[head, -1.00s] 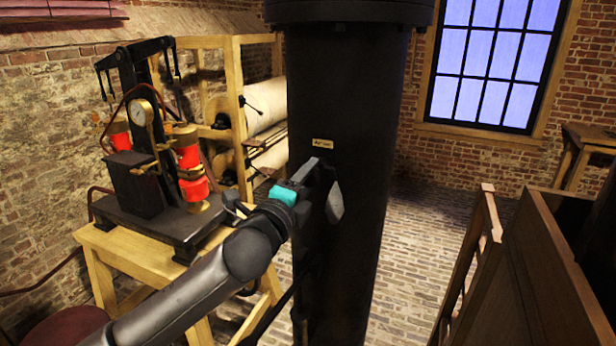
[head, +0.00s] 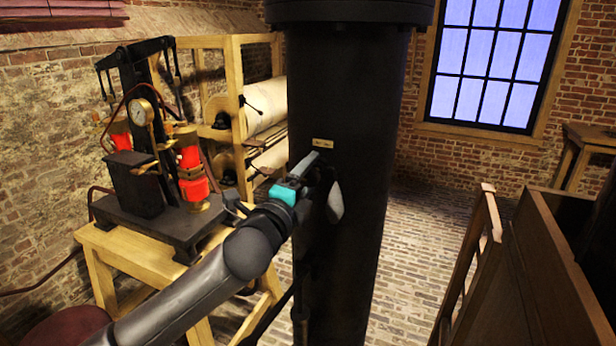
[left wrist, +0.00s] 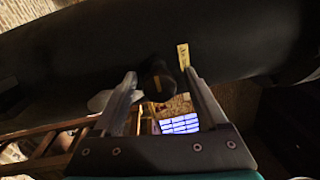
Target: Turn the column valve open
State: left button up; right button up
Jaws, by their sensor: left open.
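The black column (head: 345,90) stands in the middle of the head view, with a small brass plate (head: 322,142) that also shows in the left wrist view (left wrist: 183,56). My left gripper (head: 322,175) is at the column just below the plate. My right gripper is out of view.
A wooden stand (head: 130,245) carries a black apparatus with a gauge (head: 141,112) and red jars, left of the column. A wooden frame (head: 238,110) with pale rolls stands behind. Wooden panelling (head: 570,270) is at the right. Brick floor (head: 425,225) lies clear between.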

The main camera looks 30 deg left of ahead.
pick_arm(q)
jog(key=s+f+p, duration=0.1)
jog(key=s+p, duration=0.1)
jog(key=s, duration=1.3)
jog(key=shift+d, duration=0.45)
jog(key=shift+s+f, duration=0.1)
jog(key=shift+s, duration=0.05)
